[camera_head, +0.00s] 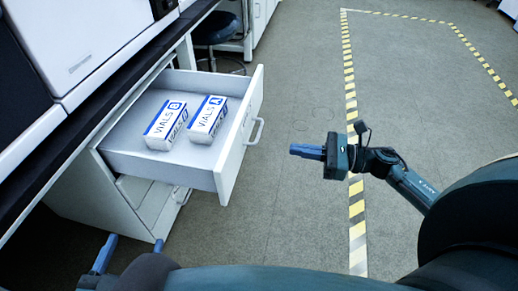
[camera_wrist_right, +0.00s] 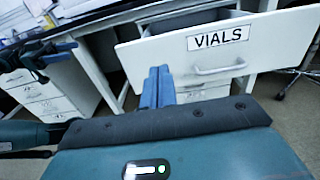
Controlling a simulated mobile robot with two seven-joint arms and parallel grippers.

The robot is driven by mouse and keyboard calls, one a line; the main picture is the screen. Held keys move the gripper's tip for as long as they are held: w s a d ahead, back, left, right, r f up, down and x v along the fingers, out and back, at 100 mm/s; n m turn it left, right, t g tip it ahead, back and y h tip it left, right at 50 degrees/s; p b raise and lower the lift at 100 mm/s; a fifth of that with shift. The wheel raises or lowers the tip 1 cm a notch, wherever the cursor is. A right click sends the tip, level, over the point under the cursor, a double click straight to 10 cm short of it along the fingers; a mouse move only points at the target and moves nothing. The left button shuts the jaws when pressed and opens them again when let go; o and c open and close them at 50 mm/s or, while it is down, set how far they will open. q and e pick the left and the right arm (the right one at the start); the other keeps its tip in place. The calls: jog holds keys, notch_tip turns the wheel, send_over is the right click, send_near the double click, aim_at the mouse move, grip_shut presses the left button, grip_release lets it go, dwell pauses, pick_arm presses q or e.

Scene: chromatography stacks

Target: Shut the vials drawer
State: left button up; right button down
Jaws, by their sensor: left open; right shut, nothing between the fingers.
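The vials drawer (camera_head: 240,140) is pulled out of the white cabinet under the bench. Two white and blue vial boxes, box B (camera_head: 166,125) and box A (camera_head: 207,120), lie inside it. The drawer front, labelled VIALS, also shows in the right wrist view (camera_wrist_right: 265,45). Its handle (camera_head: 256,131) faces the aisle. My right gripper (camera_head: 292,150) is shut and empty, to the right of the handle and apart from it, with its fingers pointing toward the drawer. My left gripper (camera_head: 130,248) is open at the lower left, near the cabinet, partly hidden by my own body.
The dark-edged bench (camera_head: 80,122) with white instruments runs along the left. More closed drawers (camera_head: 150,205) sit below the open one. A stool (camera_head: 216,28) stands behind it. The floor (camera_head: 300,90) right of the drawer is clear, with a yellow-black striped line.

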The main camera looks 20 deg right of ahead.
aim_at(234, 140)
pick_arm(q)
jog(key=shift+d, duration=0.15)
pick_arm(e)
jog(key=x, duration=1.3)
jog(key=shift+w+a, duration=0.1)
